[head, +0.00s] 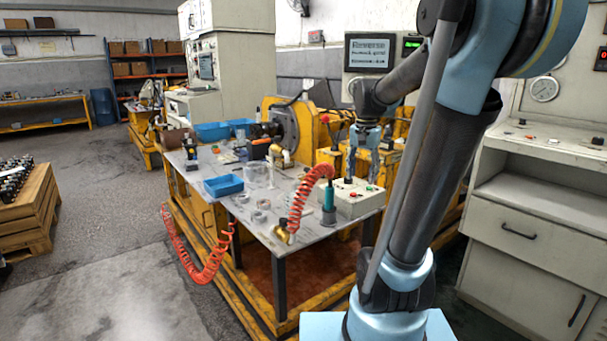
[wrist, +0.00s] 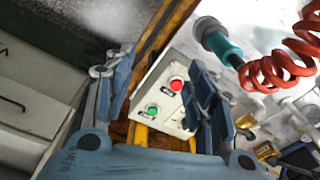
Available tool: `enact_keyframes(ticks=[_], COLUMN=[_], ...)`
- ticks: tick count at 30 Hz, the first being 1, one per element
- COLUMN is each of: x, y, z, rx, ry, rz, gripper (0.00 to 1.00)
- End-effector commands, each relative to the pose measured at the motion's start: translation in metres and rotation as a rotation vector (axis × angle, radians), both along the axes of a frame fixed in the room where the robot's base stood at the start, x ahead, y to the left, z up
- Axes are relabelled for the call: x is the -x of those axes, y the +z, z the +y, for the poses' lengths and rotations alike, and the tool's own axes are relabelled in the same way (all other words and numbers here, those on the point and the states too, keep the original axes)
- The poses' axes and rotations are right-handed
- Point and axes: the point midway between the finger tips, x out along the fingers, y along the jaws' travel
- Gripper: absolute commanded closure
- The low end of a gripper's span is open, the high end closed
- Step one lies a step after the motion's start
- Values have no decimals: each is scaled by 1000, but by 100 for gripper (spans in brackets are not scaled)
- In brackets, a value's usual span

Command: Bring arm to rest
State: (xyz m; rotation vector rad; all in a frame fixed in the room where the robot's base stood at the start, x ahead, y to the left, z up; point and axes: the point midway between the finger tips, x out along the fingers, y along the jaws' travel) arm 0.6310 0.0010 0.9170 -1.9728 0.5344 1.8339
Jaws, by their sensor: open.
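My gripper (head: 362,168) hangs at the end of my arm above the right end of the workbench (head: 258,218). In the wrist view my gripper (wrist: 160,78) is open, its two blue-grey fingers spread apart with nothing held between them. A pale control box with red and green buttons (head: 352,203) sits on the bench below it. In the wrist view the control box (wrist: 163,112) shows in the gap between the fingers, farther off and apart from them.
A teal tool (head: 329,200) with a coiled red hose (head: 301,205) stands left of the control box. A blue tray (head: 223,185) and small metal parts lie on the bench. Yellow machinery (head: 305,135) stands behind. A grey cabinet (head: 535,225) is at right. The floor at left is open.

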Motion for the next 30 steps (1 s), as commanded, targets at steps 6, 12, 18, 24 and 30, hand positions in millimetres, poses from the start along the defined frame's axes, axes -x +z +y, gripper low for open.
enact_keyframes(ticks=[6, 12, 18, 24, 30], x=[60, 109, 152, 185, 198], y=[-27, -59, -97, -134, -152], z=[-1, -2, -3, -3, -1], rx=[9, 22, 39, 56, 66], ry=[142, 272, 402, 513, 568], rz=[-29, -57, -84, -107, -117], gripper=[49, 49, 49, 49, 49])
